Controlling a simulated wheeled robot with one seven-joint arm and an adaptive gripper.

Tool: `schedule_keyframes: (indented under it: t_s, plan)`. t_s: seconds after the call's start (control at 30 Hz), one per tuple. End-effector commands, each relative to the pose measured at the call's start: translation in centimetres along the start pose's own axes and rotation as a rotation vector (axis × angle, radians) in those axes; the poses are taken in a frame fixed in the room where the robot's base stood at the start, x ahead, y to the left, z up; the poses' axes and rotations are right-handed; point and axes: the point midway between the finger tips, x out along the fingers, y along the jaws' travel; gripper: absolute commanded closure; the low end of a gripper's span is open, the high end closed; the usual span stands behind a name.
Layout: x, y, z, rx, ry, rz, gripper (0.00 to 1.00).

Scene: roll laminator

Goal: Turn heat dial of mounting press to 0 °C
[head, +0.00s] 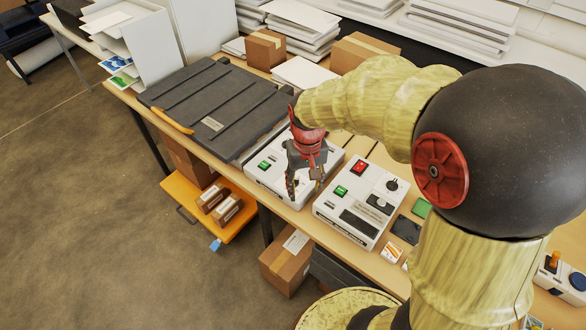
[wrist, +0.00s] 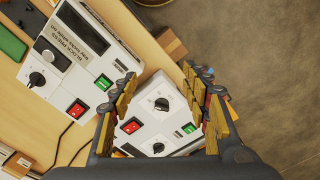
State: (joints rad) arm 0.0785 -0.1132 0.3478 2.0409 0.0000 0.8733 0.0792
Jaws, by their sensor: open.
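A white control unit (head: 262,178) stands at the right side of a dark ribbed-lid press (head: 215,105) with an orange handle. In the wrist view this unit (wrist: 178,127) shows between my fingers. It has a black dial with a white pointer mark (wrist: 161,104), a second black dial (wrist: 158,147), a red switch (wrist: 131,125) and a green switch (wrist: 189,128). My gripper (head: 306,188) is open, pointing down over the right part of the unit. The first dial lies between the fingers in the wrist view; contact cannot be told.
A second white unit (head: 361,202) with its own dial, red and green switches stands close on the right. Cardboard boxes (head: 265,48) and white board stacks lie behind.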

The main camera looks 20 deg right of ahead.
Motion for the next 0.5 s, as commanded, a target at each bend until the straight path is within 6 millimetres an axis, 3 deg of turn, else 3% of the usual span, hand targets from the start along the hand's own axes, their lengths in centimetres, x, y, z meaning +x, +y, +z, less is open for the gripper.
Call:
schedule_keyframes:
  t_s: [0.33,0.4,0.5]
  plan:
    - [8.2,0.5,-10.1,0.195,-0.091,0.014,0.48]
    - [9.0,0.4,-12.1,0.234,-0.07,0.012,0.48]
    - [8.0,0.2,-15.0,0.289,-0.014,0.003,0.48]
